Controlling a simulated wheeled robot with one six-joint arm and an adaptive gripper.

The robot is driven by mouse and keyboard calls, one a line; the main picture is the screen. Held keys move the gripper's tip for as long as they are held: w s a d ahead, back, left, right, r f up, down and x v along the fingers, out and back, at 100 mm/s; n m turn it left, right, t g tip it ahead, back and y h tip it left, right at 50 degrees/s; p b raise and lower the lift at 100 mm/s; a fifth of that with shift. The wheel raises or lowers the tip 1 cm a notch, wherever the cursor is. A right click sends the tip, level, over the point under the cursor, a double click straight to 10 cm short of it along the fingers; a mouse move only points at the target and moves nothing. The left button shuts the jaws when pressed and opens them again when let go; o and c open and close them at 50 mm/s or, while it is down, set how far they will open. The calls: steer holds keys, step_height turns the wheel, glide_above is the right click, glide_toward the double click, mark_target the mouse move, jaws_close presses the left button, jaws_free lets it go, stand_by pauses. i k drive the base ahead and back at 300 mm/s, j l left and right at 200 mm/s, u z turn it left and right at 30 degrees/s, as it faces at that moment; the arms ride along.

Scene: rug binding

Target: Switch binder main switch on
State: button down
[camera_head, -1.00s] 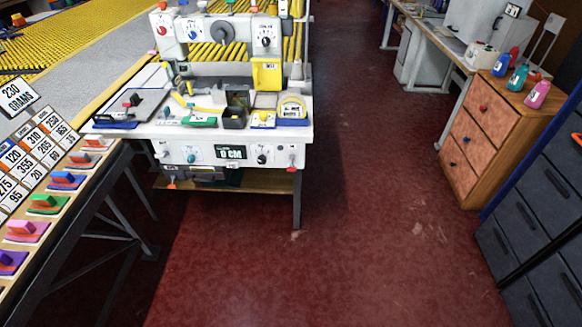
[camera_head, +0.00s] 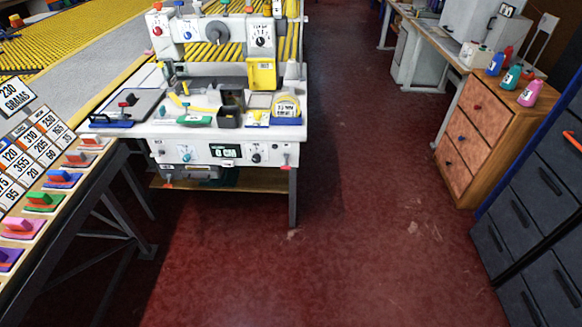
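The binder (camera_head: 275,152) is a white machine bench at the upper left of the head view. Its front panel carries a dark display (camera_head: 225,151) reading "0 CM", a black knob (camera_head: 256,157) and small levers at both ends. Its upper panel has a red knob (camera_head: 157,31), a large grey dial (camera_head: 215,33) and a black-pointer dial (camera_head: 260,41). Which control is the main switch, and its state, I cannot tell. My gripper is not in view.
A table with number cards and coloured blocks (camera_head: 62,179) runs along the left. A wooden drawer cabinet (camera_head: 482,130) with bottles and dark drawers (camera_head: 545,180) stand at the right. The red floor (camera_head: 340,240) between is clear.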

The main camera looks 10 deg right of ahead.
mark_target(286, 155)
steer(key=i+l, duration=0.45)
steer(key=i, duration=0.25)
steer(key=i+l+u, duration=0.1)
steer(key=i+l, duration=0.35)
steer(key=i, duration=0.25)
steer(key=i+l, duration=0.5)
steer(key=i, duration=0.15)
steer(key=j+u, duration=0.05)
